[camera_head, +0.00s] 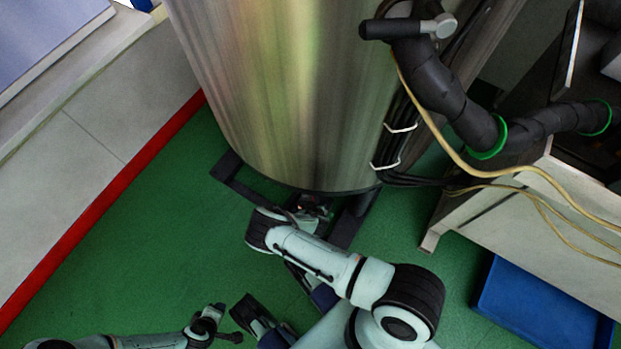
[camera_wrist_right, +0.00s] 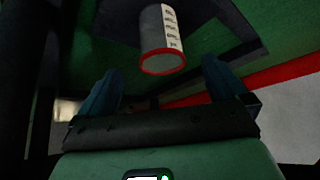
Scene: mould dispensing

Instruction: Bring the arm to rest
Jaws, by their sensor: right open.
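My right arm reaches in the head view to the foot of a large steel tank (camera_head: 285,90). Its gripper (camera_head: 308,212) is small and partly hidden there, low by the tank's lower edge. In the right wrist view the right gripper (camera_wrist_right: 161,70) is open, with two dark blue fingers wide apart. Beyond and between them is a grey cylinder (camera_wrist_right: 152,28) with a red rim and a white printed label. Gaps show on both sides of it. My left gripper (camera_head: 226,322) is low at the left in the head view, empty, its fingers seeming apart.
Dark feet (camera_head: 228,167) stick out below the tank. A thick black hose (camera_head: 435,85) and yellow cables hang on the right. A pale cabinet (camera_head: 545,215) and a blue tray (camera_head: 540,305) stand at right. Green floor (camera_head: 130,230) is clear at left, up to a red-edged wall.

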